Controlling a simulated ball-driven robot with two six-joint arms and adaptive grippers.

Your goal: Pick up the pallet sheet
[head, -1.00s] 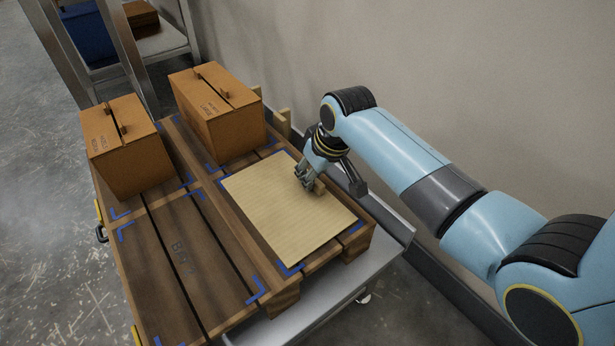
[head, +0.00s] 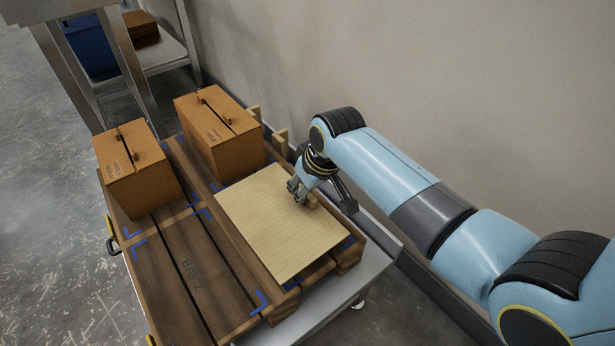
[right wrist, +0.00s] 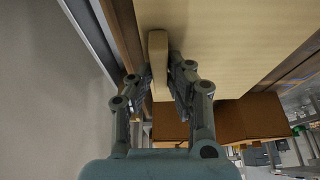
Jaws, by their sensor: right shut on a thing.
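The pallet sheet (head: 275,235), a flat tan ribbed square, is over the right-hand bay of the wooden pallet (head: 185,265). It looks slightly raised, though the gap beneath is hard to see. My right gripper (head: 301,197) is at its wall-side edge, shut on a pale block-shaped grip on the sheet. In the right wrist view the two fingers (right wrist: 160,82) stand on either side of this grip (right wrist: 157,55), with the sheet (right wrist: 235,40) filling the upper part. My left gripper is not in view.
Two brown cartons, one left (head: 140,180) and one right (head: 222,140), stand on the pallet's far half. The near left bay is empty, with blue corner marks. A grey cart (head: 335,300) carries the pallet beside a plain wall. A metal rack stands behind.

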